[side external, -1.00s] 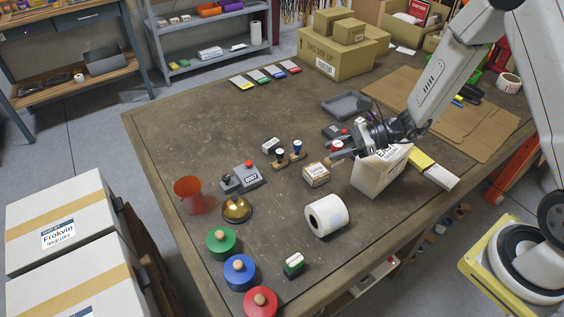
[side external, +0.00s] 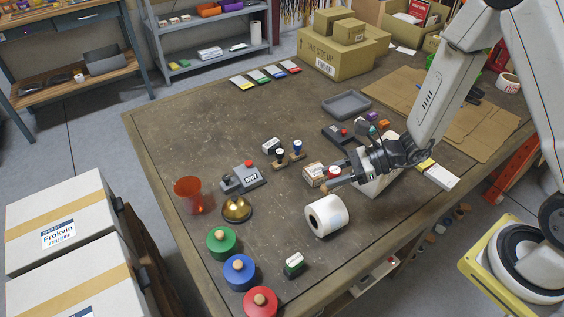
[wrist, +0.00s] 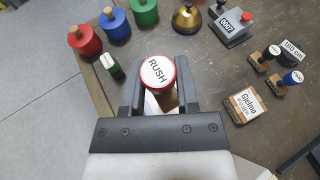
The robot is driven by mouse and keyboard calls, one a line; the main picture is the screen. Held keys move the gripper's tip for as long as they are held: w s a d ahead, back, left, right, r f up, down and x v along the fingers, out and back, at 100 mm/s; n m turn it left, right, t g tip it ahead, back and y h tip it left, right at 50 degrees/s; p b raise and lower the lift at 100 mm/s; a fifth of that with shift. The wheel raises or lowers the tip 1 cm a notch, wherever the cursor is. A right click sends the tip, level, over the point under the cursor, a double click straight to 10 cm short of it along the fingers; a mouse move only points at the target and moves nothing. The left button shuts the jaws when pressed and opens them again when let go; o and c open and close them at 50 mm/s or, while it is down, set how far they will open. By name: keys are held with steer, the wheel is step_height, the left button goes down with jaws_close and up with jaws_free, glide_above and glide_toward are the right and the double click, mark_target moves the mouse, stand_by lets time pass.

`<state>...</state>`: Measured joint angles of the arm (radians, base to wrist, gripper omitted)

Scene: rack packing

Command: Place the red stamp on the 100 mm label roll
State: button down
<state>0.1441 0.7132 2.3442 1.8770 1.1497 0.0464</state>
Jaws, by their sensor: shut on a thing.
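My gripper (side external: 331,181) is shut on a red-rimmed stamp (side external: 334,170) with a white round face. In the wrist view, the stamp (wrist: 158,71) reads RUSH and sits between the fingers of my gripper (wrist: 160,82), its face toward the camera. A white label roll (side external: 327,215) lies on its side on the table, its core facing the lower left. My gripper is above and slightly behind the roll, apart from it. In the wrist view, the roll is mostly hidden behind the stamp and gripper.
A white box (side external: 374,184) stands under my wrist. A small carton (side external: 315,174) is left of the gripper. Two stamps (side external: 290,158), a counter (side external: 243,177), a brass bell (side external: 237,209) and a green stamp pad (side external: 294,265) stand nearby. Red, blue and green knobbed discs (side external: 239,272) line the left edge.

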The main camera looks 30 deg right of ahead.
steer(key=shift+f, duration=1.15)
steer(key=shift+f, duration=0.1)
steer(key=shift+f, duration=1.7)
steer(key=shift+f, duration=0.1)
steer(key=shift+c, duration=1.7)
jaws_free()
steer(key=shift+r, duration=0.2)
steer(key=v, duration=1.2)
steer(key=shift+s+a+f, duration=0.1)
